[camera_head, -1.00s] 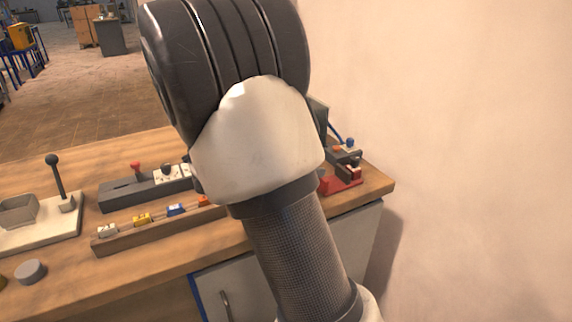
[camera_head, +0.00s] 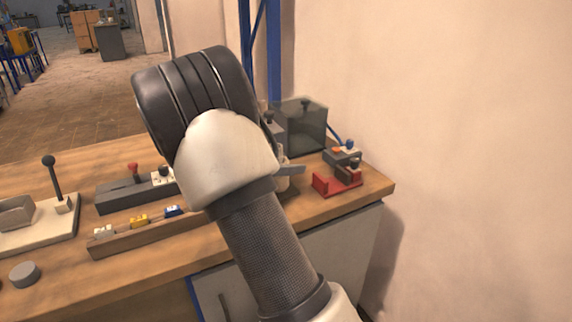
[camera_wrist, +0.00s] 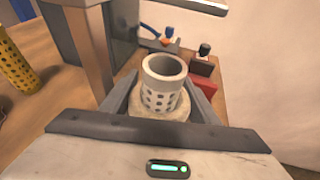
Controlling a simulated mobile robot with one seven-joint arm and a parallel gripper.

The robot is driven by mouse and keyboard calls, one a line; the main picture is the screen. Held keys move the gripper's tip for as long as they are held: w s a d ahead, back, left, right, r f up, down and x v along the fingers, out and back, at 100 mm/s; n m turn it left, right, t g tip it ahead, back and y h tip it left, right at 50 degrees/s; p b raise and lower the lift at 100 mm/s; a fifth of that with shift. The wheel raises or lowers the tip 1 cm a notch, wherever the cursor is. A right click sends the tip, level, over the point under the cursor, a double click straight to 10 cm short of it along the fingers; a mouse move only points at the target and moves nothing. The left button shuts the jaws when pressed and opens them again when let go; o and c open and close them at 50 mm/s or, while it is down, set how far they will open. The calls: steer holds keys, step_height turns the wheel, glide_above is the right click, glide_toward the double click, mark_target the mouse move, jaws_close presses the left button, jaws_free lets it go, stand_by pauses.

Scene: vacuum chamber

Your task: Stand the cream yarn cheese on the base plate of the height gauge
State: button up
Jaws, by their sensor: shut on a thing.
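My gripper (camera_wrist: 160,104) is shut on the cream yarn cheese (camera_wrist: 160,107), a short cream winding around a pale perforated tube that stands out of its top. The cheese is upright between the two grey fingers in the wrist view. In the head view my gripper (camera_head: 288,169) is at the right part of the bench, mostly behind my arm, and only a bit of the cheese (camera_head: 283,184) shows. A beige upright column (camera_wrist: 88,45) at the left of the wrist view may belong to the height gauge. I cannot make out its base plate, or whether the cheese touches anything below.
A dark see-through box (camera_head: 303,125) stands behind my gripper. A red fixture (camera_head: 337,182) is at the right bench end. A yellow perforated tube (camera_wrist: 17,66) is at the left in the wrist view. A wooden rack (camera_head: 150,231) and a lever press (camera_head: 55,190) occupy the left.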

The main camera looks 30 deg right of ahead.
steer(key=o, duration=1)
steer(key=shift+a+r, duration=0.15)
steer(key=p+v, duration=0.1)
steer(key=v, duration=1)
steer(key=shift+a+p, duration=0.3)
steer(key=shift+p, duration=0.05)
steer(key=shift+s, duration=0.1)
